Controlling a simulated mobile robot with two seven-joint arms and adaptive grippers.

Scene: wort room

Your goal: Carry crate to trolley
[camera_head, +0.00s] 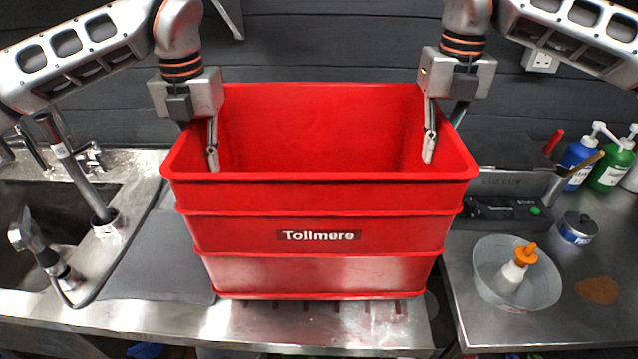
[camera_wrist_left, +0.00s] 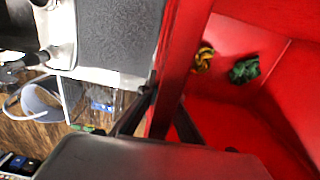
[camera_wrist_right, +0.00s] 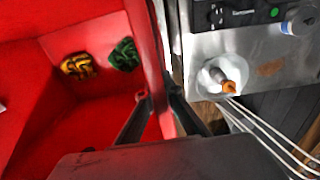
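A red crate (camera_head: 320,268) marked "Tollmere" stands upright in front of me, over the front of the steel bench. I cannot tell whether its base touches the bench. A yellow bundle (camera_wrist_right: 80,66) and a green bundle (camera_wrist_right: 124,54) lie inside it. My left gripper (camera_head: 205,145) straddles the crate's left wall, one finger inside and one outside; in the left wrist view (camera_wrist_left: 163,105) the fingers close on the wall. My right gripper (camera_head: 440,140) straddles the right wall the same way; in the right wrist view (camera_wrist_right: 158,100) its fingers press the wall. I cannot identify a trolley.
A sink with a tap (camera_head: 90,158) is at left. A grey mat (camera_head: 150,262) lies left of the crate. The right-hand bench holds a pale bowl (camera_head: 545,285) with an orange-capped bottle, a black device (camera_head: 500,208), a small tin (camera_head: 578,229) and pump bottles (camera_head: 612,165). A dark wall stands behind.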

